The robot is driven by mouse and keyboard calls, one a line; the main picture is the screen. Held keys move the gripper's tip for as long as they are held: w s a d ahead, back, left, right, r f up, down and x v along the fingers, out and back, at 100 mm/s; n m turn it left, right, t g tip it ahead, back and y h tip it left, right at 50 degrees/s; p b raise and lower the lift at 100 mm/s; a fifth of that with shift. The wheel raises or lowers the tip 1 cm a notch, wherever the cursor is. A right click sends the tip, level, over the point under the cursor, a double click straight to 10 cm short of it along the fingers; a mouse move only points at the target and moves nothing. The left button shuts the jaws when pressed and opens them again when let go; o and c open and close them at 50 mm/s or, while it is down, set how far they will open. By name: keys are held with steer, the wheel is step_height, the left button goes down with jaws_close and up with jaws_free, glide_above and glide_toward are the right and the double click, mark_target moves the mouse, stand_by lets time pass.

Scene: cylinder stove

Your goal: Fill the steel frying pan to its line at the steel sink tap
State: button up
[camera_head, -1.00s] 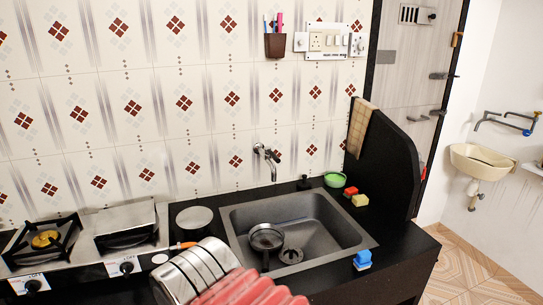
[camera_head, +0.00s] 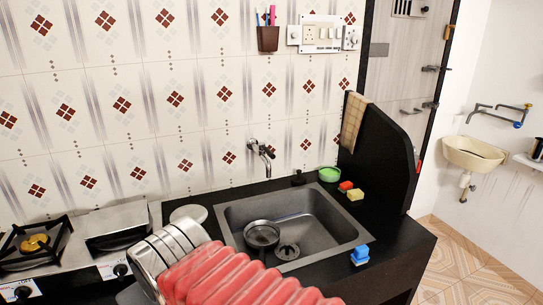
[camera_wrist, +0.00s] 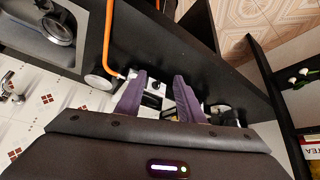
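The steel frying pan (camera_head: 262,234) sits in the left part of the steel sink (camera_head: 325,246), beside the round drain. I cannot tell whether it holds water, and its line is not visible. The steel tap (camera_head: 262,149) comes out of the tiled wall behind the sink, with no stream visible from it. My gripper (camera_wrist: 160,80) shows in the wrist view with its two purple fingers apart and nothing held between them. It points away from the sink (camera_wrist: 27,40), which is at that view's upper left. In the head view my arm hides the gripper.
A stove (camera_head: 120,226) stands left of the sink, and a pale round lid or plate (camera_head: 188,213) lies between them. A green bowl (camera_head: 330,174), red and yellow sponges and a blue item (camera_head: 360,256) sit around the sink. A black partition (camera_head: 385,150) rises at right.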

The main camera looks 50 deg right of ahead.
steer(key=w+d+r+m+t+h, duration=0.1)
steer(key=w+d+h, duration=0.1)
steer(key=w+d, duration=0.6)
steer(key=w+d+r+m+t+h, duration=0.15)
steer(key=w+d, duration=0.25)
steer(key=d, duration=0.9)
steer(key=w+d+r+m+t+h, duration=0.1)
steer(key=w+d+r+t+h, duration=0.15)
steer(key=w+d, duration=0.55)
steer(key=t+h, duration=0.2)
steer(key=t, duration=0.2)
glide_toward(273, 157)
steer(key=s, duration=0.1)
steer(key=shift+a+f+n, duration=0.1)
steer(key=shift+a+n, duration=0.15)
steer(key=shift+a, duration=0.05)
steer(key=x, duration=1.3)
steer(key=shift+w+d, duration=0.25)
steer(key=shift+c, duration=0.3)
jaws_close()
